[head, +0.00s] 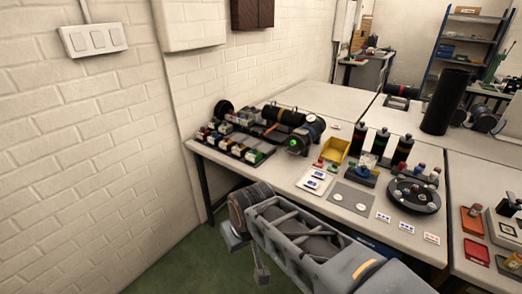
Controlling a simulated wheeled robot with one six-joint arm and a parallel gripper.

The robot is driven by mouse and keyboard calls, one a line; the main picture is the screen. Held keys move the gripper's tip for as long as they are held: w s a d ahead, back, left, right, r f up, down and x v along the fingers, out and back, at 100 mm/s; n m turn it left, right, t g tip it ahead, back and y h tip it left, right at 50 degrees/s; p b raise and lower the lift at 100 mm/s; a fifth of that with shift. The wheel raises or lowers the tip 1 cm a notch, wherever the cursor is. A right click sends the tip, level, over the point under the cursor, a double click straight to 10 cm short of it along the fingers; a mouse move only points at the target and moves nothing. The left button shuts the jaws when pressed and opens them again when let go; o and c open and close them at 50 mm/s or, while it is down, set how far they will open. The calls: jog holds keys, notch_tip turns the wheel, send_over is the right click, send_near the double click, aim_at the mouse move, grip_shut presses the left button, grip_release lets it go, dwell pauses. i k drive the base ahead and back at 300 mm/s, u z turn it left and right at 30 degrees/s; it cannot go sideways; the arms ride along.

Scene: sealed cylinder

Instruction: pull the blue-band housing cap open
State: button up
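A dark cylindrical housing (284,116) with an orange band lies on the near white table, against the wall side. At its right, a short dark cylinder (303,138) shows a pale bluish ring on its end face and a green spot lower down. I cannot tell for sure which part is the blue-band cap, and no cap is seen apart from its housing. My grey arm (315,245) reaches in from the lower right, in front of the table's edge and below its top. My gripper's fingertips do not show.
A black rack of small coloured blocks (233,141) lies at the table's left. A yellow bin (335,150), upright black bottles (403,150), a round black tray (413,205) and flat cards fill the right side. A tall black cylinder (446,101) stands behind. The brick wall is close on the left.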

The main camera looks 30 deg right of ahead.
aim_at(299, 148)
jog(key=z, duration=0.05)
jog(key=i, duration=1.05)
jog(key=z, duration=0.7)
